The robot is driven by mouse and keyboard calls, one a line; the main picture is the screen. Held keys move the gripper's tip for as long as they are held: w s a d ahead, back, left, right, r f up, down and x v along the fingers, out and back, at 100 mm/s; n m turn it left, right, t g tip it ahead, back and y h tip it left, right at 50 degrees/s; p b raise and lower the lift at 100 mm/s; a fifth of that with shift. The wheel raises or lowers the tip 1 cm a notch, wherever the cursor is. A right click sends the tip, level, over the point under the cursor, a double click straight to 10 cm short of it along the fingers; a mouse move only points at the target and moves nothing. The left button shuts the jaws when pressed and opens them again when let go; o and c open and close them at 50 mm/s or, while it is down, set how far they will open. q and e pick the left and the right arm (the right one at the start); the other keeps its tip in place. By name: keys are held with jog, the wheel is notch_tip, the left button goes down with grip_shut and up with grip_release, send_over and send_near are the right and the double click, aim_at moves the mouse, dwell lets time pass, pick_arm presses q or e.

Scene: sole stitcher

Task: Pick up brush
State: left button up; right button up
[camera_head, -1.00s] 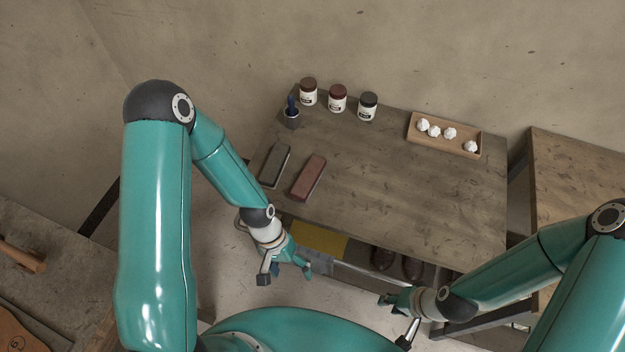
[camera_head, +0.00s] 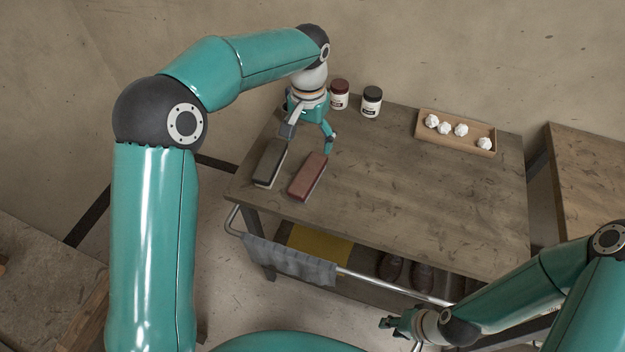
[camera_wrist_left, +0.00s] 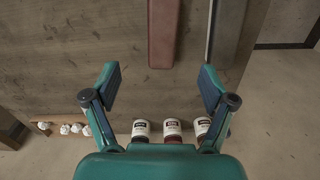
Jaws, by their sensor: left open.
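My left gripper (camera_head: 308,140) is open and empty above the table, over the far ends of a dark block (camera_head: 270,163) and a red-brown block (camera_head: 307,177). In the left wrist view, its spread fingers (camera_wrist_left: 159,82) have nothing between them. My right gripper (camera_head: 399,335) is low at the bottom edge, its fingers apart, partly cut off.
Jars stand along the table's back, one dark red-lidded (camera_head: 339,94) and one black-lidded (camera_head: 371,101); the left wrist view shows a third (camera_wrist_left: 202,127). A wooden tray (camera_head: 455,145) holds several white balls. The table's middle and right (camera_head: 430,200) are clear.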

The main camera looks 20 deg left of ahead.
aim_at(308, 172)
pick_arm(q)
notch_tip(308, 172, down, 8)
jog(key=shift+f, duration=0.1)
jog(key=shift+a+f+p, duration=0.15)
jog(key=shift+f+p, duration=0.25)
jog(key=shift+f, duration=0.15)
jog(key=shift+a+f+p, duration=0.1)
jog(key=shift+f+p, duration=0.25)
jog(key=shift+f, duration=1.65)
jog(key=shift+w, duration=0.1)
jog(key=c, duration=1.3)
jog(key=shift+r, duration=0.1)
jog(key=shift+r, duration=0.75)
notch_tip(308, 172, up, 18)
jog(key=shift+r+b, duration=0.2)
jog(key=shift+b, duration=0.1)
